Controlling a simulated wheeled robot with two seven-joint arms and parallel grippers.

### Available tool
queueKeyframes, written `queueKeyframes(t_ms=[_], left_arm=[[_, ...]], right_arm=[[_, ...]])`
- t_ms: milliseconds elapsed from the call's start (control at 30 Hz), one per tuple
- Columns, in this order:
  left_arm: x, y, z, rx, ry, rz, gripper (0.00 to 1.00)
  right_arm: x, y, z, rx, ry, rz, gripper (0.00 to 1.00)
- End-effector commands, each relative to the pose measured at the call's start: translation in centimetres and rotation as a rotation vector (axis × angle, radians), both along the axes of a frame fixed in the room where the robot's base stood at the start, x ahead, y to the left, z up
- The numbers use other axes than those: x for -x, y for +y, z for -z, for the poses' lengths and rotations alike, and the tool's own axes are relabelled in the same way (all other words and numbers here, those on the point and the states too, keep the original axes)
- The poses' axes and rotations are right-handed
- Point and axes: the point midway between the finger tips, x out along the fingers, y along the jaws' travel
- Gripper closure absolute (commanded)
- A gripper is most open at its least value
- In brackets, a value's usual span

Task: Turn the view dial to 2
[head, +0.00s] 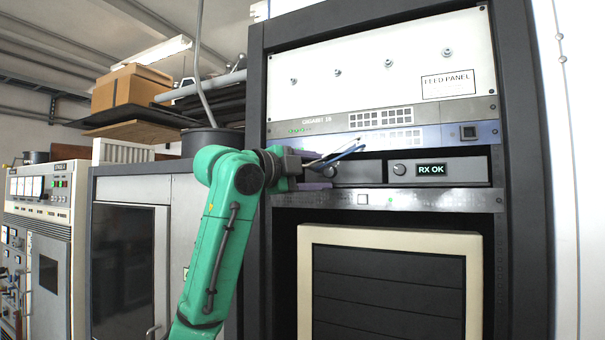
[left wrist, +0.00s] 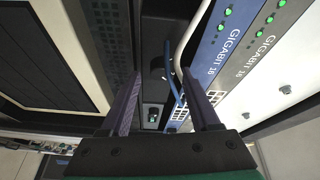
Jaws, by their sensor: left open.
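Two round dials show on the narrow unit of the rack in the head view: one (head: 399,169) just left of the lit RX OK display (head: 431,169), and one (head: 331,171) further left, close to my gripper. I cannot read a view label or position numbers on either. My left gripper (head: 320,171) is open and empty in front of the left end of this unit. In the left wrist view its two purple fingers (left wrist: 163,75) are spread, with dark panel and cables beyond. A small knob (left wrist: 152,114) shows between them. My right gripper is out of view.
Blue and pale cables (head: 342,156) hang close to my fingers. Gigabit switches (head: 318,121) sit above the dial unit, and a perforated panel (head: 430,199) lies below. A cardboard box (head: 130,88) rests on a shelf at left.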

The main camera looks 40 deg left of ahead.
Motion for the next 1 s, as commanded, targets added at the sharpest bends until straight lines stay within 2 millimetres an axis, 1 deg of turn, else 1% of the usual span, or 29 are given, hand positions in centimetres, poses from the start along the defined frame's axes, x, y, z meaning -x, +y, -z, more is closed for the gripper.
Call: queueKeyframes(t_ms=[33,67,167,300,400,500,633,1000], left_arm=[[0.9,0.1,0.3,0.0,-0.005,-0.002,0.37],[1.5,0.2,0.4,0.0,-0.005,-0.003,0.37],[4.2,0.3,0.6,0.0,-0.008,-0.004,0.37],[8.6,0.6,0.7,-0.002,-0.007,-0.002,0.37],[11.2,0.7,0.6,-0.001,-0.006,-0.002,0.37],[12.9,0.8,0.5,-0.001,-0.004,-0.002,0.37],[13.8,0.8,0.5,-0.001,0.0,-0.001,0.37],[13.8,0.8,0.4,-0.001,0.0,-0.001,0.37]], right_arm=[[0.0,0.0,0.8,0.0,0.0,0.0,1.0],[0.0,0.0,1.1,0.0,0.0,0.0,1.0],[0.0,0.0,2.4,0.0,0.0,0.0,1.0],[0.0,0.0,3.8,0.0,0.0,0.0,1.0],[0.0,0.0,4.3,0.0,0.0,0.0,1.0],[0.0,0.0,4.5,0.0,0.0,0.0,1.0],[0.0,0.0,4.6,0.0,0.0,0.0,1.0],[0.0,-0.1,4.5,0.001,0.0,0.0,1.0]])
